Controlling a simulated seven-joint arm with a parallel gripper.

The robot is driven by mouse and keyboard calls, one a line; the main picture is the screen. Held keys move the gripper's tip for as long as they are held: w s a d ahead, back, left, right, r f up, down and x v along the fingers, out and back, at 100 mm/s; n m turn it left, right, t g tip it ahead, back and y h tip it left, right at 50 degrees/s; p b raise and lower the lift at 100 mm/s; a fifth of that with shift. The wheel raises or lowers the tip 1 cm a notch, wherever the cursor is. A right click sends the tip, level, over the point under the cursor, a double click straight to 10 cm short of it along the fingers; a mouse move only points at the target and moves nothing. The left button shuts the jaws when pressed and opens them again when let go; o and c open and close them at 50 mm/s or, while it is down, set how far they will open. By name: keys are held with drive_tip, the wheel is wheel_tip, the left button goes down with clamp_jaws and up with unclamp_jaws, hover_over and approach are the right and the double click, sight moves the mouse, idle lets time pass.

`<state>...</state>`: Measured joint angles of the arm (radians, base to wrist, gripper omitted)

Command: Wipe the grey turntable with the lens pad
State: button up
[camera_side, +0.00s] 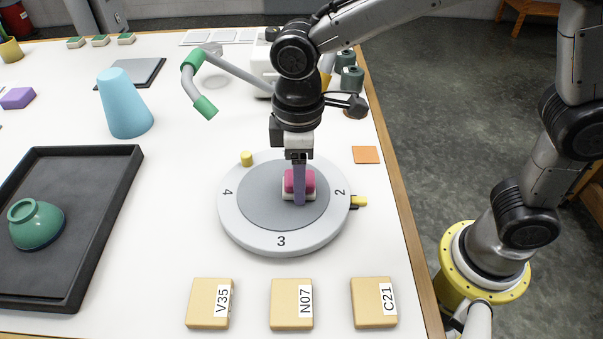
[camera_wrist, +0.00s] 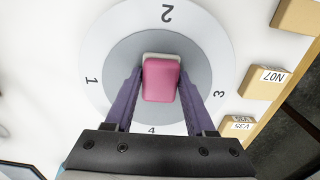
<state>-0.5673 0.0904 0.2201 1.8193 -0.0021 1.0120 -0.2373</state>
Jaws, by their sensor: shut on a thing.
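The grey turntable (camera_side: 258,218) is a round disc with a lighter numbered rim, and it also shows in the wrist view (camera_wrist: 120,57). The lens pad (camera_side: 309,181) has a pink upper part on a white base. My gripper (camera_side: 299,200) points down over the turntable with purple fingers on both sides of the pad. In the wrist view my gripper (camera_wrist: 160,88) is shut on the lens pad (camera_wrist: 160,80). The pad is at the grey surface, right of its middle in the side view. I cannot tell whether its underside touches the surface.
Tan blocks labelled V35 (camera_side: 207,303), N07 (camera_side: 290,304) and C21 (camera_side: 372,302) lie in front. A black tray (camera_side: 107,190) with a green bowl (camera_side: 37,224) is at left. A yellow peg (camera_side: 246,158) is on the rim.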

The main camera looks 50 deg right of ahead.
sight(262, 192)
drive_tip(key=shift+w+a, duration=2.2)
drive_tip(key=shift+a, duration=0.05)
drive_tip(key=shift+s+d, duration=2.75)
drive_tip(key=shift+d, duration=0.05)
drive_tip(key=shift+r, duration=4.05)
